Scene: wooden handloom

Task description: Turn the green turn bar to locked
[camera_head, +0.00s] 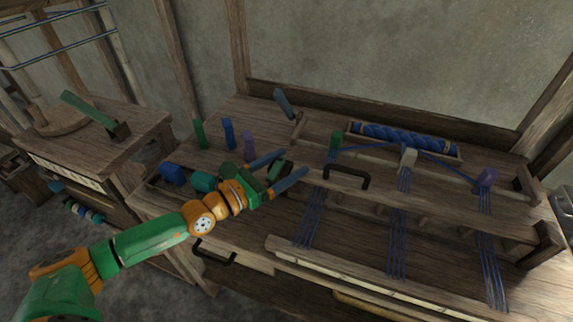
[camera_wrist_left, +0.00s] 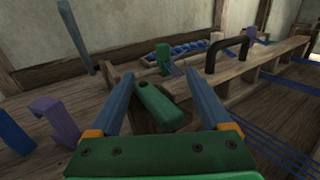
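The green turn bar (camera_wrist_left: 160,105) is a short block with a dark round spot near its far end. In the wrist view it lies diagonally on a wooden piece, between the two blue-grey fingers. In the head view the bar (camera_head: 276,171) is partly hidden by the gripper. My left gripper (camera_head: 294,161) is open, with one finger on each side of the bar; it also shows in the wrist view (camera_wrist_left: 160,72). My right gripper is in neither view.
A black handle (camera_head: 346,178) stands just right of the gripper. Green (camera_head: 200,133), blue (camera_head: 229,132) and purple (camera_head: 249,143) pegs stand to the left. A grey-blue lever (camera_head: 284,102) rises behind. Blue threads (camera_head: 398,235) run down the right. Another green lever (camera_head: 90,108) is on the left bench.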

